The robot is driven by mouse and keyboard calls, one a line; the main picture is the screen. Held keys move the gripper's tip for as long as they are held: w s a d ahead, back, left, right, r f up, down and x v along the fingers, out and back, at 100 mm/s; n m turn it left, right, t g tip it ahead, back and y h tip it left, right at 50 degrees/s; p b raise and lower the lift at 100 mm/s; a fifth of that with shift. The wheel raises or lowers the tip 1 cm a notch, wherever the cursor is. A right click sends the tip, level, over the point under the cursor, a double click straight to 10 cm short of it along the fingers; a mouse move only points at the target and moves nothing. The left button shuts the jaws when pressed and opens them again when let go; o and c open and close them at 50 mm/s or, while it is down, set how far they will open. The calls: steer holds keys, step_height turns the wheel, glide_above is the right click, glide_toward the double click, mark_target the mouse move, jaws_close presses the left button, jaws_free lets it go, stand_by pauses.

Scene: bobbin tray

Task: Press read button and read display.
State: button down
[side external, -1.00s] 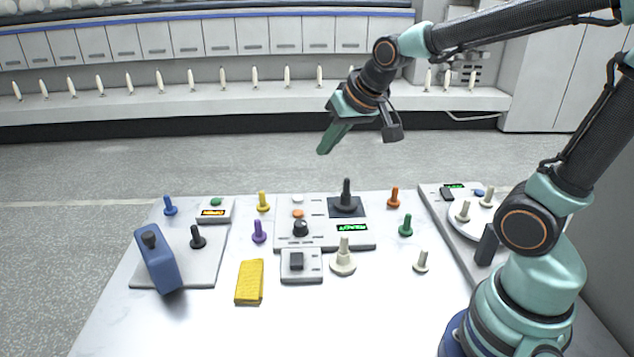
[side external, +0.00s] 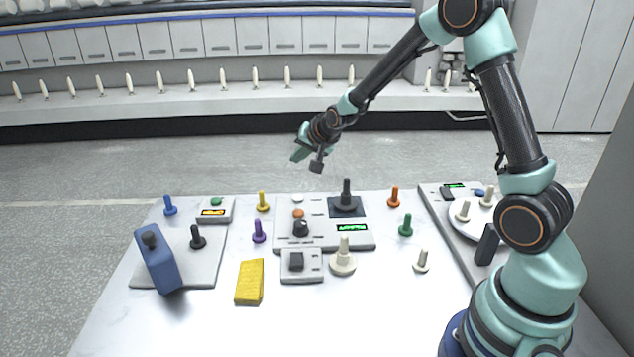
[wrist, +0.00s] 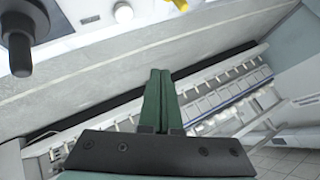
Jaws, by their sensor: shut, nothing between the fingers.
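My gripper (side external: 299,153) is shut and empty, in the air beyond the back edge of the table and well above it. Its closed green fingers fill the middle of the wrist view (wrist: 158,100). The middle console (side external: 272,238) has a white button (side external: 297,198), an orange button (side external: 297,213), a dark knob (side external: 300,229) and a black joystick (side external: 346,198). Its green-lit display (side external: 352,228) is too small to read surely. I cannot tell which button is the read button. The white button (wrist: 123,12) and joystick (wrist: 18,45) also show in the wrist view. My gripper touches none of them.
A yellow block (side external: 250,282) and several coloured bobbins lie around the consoles.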

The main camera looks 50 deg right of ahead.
mark_target(300, 199)
steer(key=shift+f, duration=0.15)
steer(key=shift+f, duration=4.3)
steer(key=shift+f, duration=0.1)
steer(key=shift+f, duration=0.3)
steer(key=shift+f, duration=0.45)
steer(key=shift+r, duration=0.85)
steer(key=shift+r, duration=2.5)
